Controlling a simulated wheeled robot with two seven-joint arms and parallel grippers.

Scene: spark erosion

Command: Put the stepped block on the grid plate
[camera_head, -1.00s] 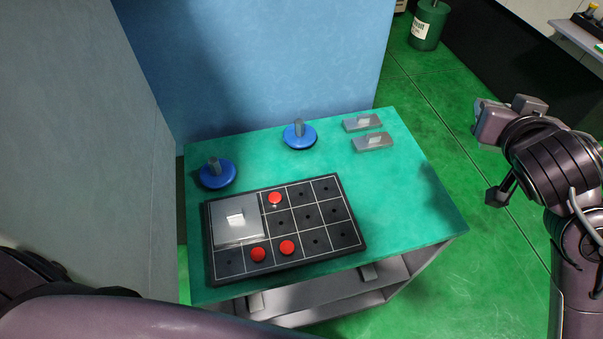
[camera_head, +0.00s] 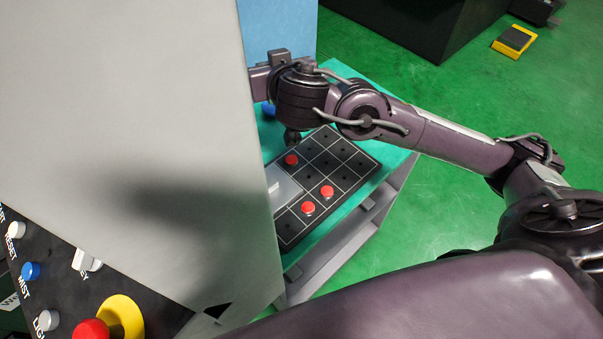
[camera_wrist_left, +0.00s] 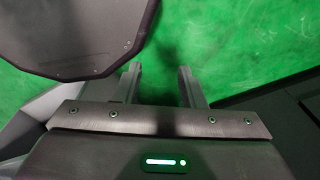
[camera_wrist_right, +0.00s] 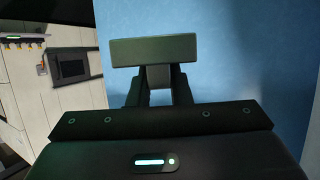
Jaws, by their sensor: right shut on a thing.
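The grid plate (camera_head: 345,178) is black with white lines and lies on the green-topped table. It carries several red knobs and a grey square block with a handle (camera_head: 284,192). My right gripper (camera_wrist_right: 158,86) is shut on the narrow stem of a dark grey stepped block (camera_wrist_right: 153,52), whose wide flat part shows beyond the fingertips. In the head view my right arm reaches left over the table's far part; its fingertips and the held block are hidden behind a grey panel. My left gripper (camera_wrist_left: 159,84) is open and empty above the green floor, outside the head view.
The tall grey panel (camera_head: 130,120) covers the table's left side. A control box with buttons (camera_head: 90,290) stands at lower left. A blue wall (camera_head: 285,25) rises behind the table. A blue knob (camera_head: 268,110) partly shows past the panel.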

